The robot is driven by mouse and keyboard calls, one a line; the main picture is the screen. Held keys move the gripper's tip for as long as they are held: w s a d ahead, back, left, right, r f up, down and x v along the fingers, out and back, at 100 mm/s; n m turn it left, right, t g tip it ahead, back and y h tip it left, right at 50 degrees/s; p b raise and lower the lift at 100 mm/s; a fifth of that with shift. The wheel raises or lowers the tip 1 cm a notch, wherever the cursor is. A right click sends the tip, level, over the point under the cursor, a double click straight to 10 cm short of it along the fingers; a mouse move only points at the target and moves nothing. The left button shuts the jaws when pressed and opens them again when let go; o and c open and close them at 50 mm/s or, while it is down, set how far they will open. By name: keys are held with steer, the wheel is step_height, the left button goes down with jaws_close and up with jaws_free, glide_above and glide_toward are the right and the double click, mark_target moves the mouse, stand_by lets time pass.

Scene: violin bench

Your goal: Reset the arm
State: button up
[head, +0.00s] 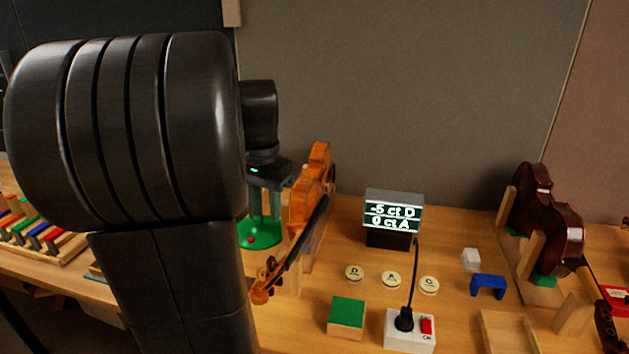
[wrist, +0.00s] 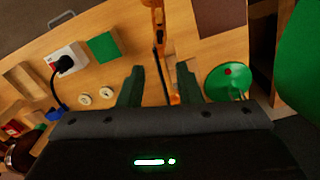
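My gripper (head: 264,205) hangs fingers down at the left of the bench, partly hidden behind my dark arm. In the wrist view my gripper (wrist: 160,72) has its two green fingers well apart. The orange-brown violin (head: 311,190) stands in a holder just right of my gripper, its scroll toward the front. Part of it shows between the fingers in the wrist view (wrist: 158,30); I see no finger closed on it. A green round base (head: 248,240) with a red spot lies below the gripper.
A tuner display (head: 394,211) reads "-5 ct D" and "0 ct A". In front are round buttons (head: 391,280), a green-topped block (head: 346,314) and a socket box (head: 409,330) with a black plug. A dark violin (head: 545,215) stands at right. A rack (head: 40,237) of coloured pieces is at left.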

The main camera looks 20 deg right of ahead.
mark_target(271, 257)
steer(key=shift+f, duration=0.15)
step_height(271, 257, down, 14)
steer(key=shift+r+p, duration=0.1)
steer(key=shift+p, duration=0.25)
steer(key=shift+r+m, duration=0.1)
steer(key=shift+m, duration=0.3)
